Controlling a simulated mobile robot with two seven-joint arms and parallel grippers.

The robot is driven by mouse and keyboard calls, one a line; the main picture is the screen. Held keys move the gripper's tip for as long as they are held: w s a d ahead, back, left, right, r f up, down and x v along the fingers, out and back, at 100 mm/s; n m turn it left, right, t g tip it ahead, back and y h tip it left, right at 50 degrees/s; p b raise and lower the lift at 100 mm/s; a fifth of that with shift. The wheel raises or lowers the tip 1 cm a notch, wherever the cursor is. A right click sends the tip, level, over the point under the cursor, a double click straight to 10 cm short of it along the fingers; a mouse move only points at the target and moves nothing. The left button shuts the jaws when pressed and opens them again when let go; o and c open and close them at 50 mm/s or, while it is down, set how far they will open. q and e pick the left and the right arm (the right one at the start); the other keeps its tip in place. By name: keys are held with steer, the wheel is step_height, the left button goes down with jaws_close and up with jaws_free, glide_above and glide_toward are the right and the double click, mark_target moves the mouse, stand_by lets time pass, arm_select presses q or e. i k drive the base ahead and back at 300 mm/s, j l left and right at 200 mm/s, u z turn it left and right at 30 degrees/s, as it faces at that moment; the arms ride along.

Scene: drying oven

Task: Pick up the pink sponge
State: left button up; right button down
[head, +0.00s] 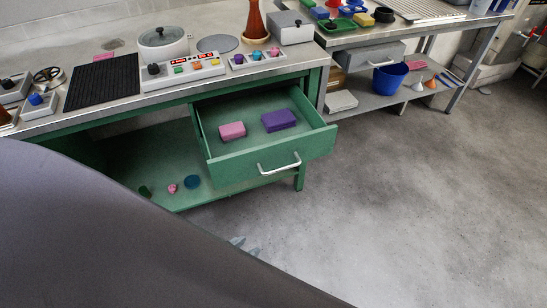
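The pink sponge (232,131) lies flat in the left part of an open green drawer (275,163). A purple block (280,120) lies to its right in the same drawer, apart from it. My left arm fills the lower left of the head view as a large grey shape. Small grey tips, seemingly of my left gripper (243,243), show past its edge, over the floor in front of the drawer and well below the sponge in the picture. Whether it is open cannot be told. My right gripper is not in view.
The drawer has a white handle (279,167) in front. Above is a worktop (205,78) with a white pot (163,43) and control boxes. A lower shelf (215,197) holds small items. A grey table with a blue bucket (389,78) stands right. Floor at right is clear.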

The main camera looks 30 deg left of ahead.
mark_target(230, 132)
steer(key=u, duration=1.4)
steer(key=i+j, duration=0.25)
steer(key=j, duration=0.2)
steer(key=i+j+u, duration=0.1)
steer(key=i+j, duration=0.15)
steer(key=j, duration=0.2)
steer(key=i, duration=0.5)
